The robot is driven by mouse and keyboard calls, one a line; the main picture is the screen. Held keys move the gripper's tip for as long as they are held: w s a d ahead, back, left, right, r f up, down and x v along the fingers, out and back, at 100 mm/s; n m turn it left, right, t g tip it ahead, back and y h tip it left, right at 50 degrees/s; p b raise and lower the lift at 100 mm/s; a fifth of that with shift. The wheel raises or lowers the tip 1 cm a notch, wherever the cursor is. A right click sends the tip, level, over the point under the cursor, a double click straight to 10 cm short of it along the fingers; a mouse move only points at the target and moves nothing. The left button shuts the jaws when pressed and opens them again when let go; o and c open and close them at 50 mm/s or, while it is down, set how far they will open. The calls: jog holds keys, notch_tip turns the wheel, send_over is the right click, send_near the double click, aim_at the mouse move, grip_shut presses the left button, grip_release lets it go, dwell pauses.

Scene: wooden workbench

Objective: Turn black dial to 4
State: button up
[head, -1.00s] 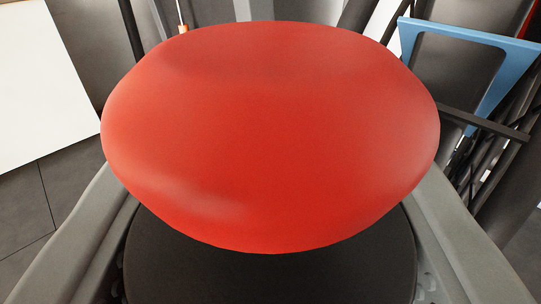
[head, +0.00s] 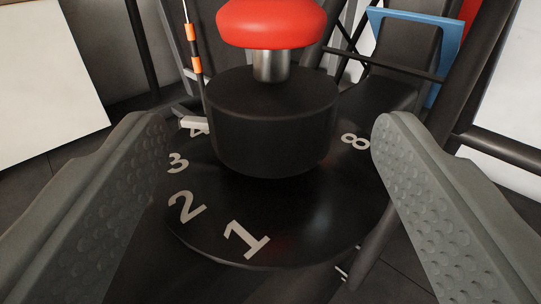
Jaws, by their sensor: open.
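The black dial (head: 270,135) is a thick black cylinder on a round black plate (head: 310,225) with pale numbers. The 1, 2, 3 and 8 read clearly. A partly hidden 4 (head: 198,131) shows at the dial's left, beside a small pale bar (head: 190,122). I cannot tell whether that bar is a pointer. A metal stem rises from the dial to a red cap (head: 272,22), cut by the top edge. My gripper (head: 268,132) is open. Its two grey, dimpled fingers stand left and right of the dial, with a visible gap on both sides. The plate's far side is hidden.
A blue frame (head: 418,18) stands at the back right among dark bars. A thin rod with orange bands (head: 195,65) stands at the back left. A white panel (head: 45,90) is at the far left. Grey tiled floor shows below.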

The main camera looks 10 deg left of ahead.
jog(key=shift+s+d, duration=0.1)
jog(key=shift+s, duration=0.55)
jog(key=n+g+y, duration=0.2)
jog(key=n+y, duration=0.3)
jog(key=y, duration=0.2)
send_near(258, 95)
jog(key=x, duration=0.8)
jog(key=f+x, duration=0.1)
jog(key=x, duration=0.3)
jog(key=shift+w+d, duration=0.25)
jog(key=shift+d, duration=0.1)
jog(key=shift+c, duration=0.2)
jog(key=shift+m, duration=0.3)
jog(key=c, duration=0.9)
